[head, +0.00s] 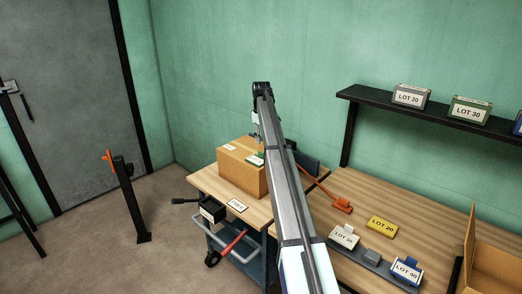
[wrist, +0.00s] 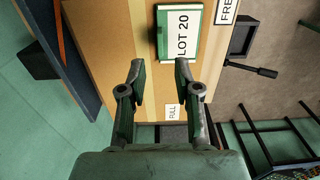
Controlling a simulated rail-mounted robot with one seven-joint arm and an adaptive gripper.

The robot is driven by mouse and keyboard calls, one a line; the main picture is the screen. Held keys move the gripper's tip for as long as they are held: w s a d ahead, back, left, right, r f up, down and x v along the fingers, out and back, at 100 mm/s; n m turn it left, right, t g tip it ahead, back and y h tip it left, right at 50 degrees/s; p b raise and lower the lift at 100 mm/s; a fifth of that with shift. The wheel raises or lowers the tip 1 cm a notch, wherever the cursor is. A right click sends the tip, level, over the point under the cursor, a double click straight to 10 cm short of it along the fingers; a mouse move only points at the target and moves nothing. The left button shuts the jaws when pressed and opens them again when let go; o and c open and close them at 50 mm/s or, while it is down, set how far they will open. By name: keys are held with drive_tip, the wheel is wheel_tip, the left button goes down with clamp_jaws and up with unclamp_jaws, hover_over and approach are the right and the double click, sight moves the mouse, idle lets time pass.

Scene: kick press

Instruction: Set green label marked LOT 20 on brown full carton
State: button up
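The green label marked LOT 20 (wrist: 181,33) lies flat on top of the brown carton (wrist: 120,20), near one edge. In the head view the label (head: 256,160) shows at the right front of the carton top (head: 240,178). A white FULL tag (wrist: 172,111) is on the carton. My gripper (wrist: 160,68) is open and empty above the carton. Its fingertips are apart from each other, with one close to the label's lower edge in the wrist view. My arm hides part of the gripper in the head view.
The carton stands on a wood-topped cart with a FREE card (head: 237,206). The bench on the right holds a yellow LOT 20 label (head: 381,227), a rack with labels (head: 375,257) and an open box (head: 497,262). A wall shelf (head: 430,115) carries small boxes.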

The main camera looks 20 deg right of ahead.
wheel_tip(320, 180, up, 4)
drive_tip(key=shift+r+b, duration=0.1)
drive_tip(key=shift+b, duration=0.25)
